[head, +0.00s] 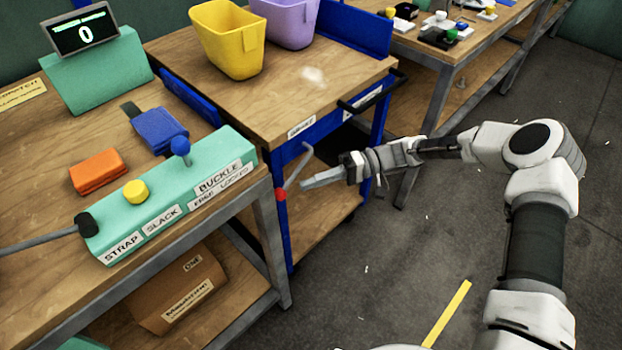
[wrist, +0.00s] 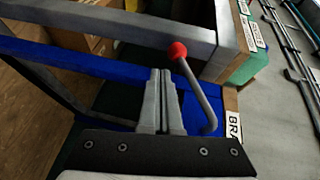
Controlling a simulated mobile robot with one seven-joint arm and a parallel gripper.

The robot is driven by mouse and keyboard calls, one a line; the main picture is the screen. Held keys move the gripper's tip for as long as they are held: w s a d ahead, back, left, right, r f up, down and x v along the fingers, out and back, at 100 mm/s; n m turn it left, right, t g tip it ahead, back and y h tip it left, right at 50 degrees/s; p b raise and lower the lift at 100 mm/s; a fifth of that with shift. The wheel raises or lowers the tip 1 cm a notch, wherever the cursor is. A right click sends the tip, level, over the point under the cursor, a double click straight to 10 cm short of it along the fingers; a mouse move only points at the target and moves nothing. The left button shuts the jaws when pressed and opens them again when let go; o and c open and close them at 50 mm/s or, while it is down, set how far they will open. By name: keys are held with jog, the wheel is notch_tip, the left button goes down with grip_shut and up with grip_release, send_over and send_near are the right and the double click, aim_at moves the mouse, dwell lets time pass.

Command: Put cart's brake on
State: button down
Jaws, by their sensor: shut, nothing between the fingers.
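The cart (head: 270,127) has a wooden top and a blue frame. Its brake lever is a grey bent rod (head: 296,168) with a red knob (head: 281,195), hanging down and slanting left below a white label (head: 301,127). In the wrist view the rod (wrist: 199,92), the red knob (wrist: 177,50) and part of a label reading "BRA" (wrist: 234,128) show. My gripper (head: 305,185) is shut and empty, pointing left, just right of the knob. In the wrist view its fingers (wrist: 161,82) are together, beside the rod and knob; I cannot tell whether they touch.
A yellow bin (head: 228,40) and a purple bin (head: 285,22) stand on the cart. To the left is a bench with a green strap-and-buckle fixture (head: 170,195), its metal leg (head: 270,240) near the cart. Another bench (head: 440,50) stands behind right. The floor (head: 410,250) on the right is open.

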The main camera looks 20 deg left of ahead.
jog(key=f+p+v, duration=0.1)
jog(key=p+v, duration=0.1)
jog(key=v, duration=0.8)
jog(key=shift+w+d+f, duration=0.25)
jog(key=shift+w+f, duration=0.05)
jog(key=shift+r, duration=0.15)
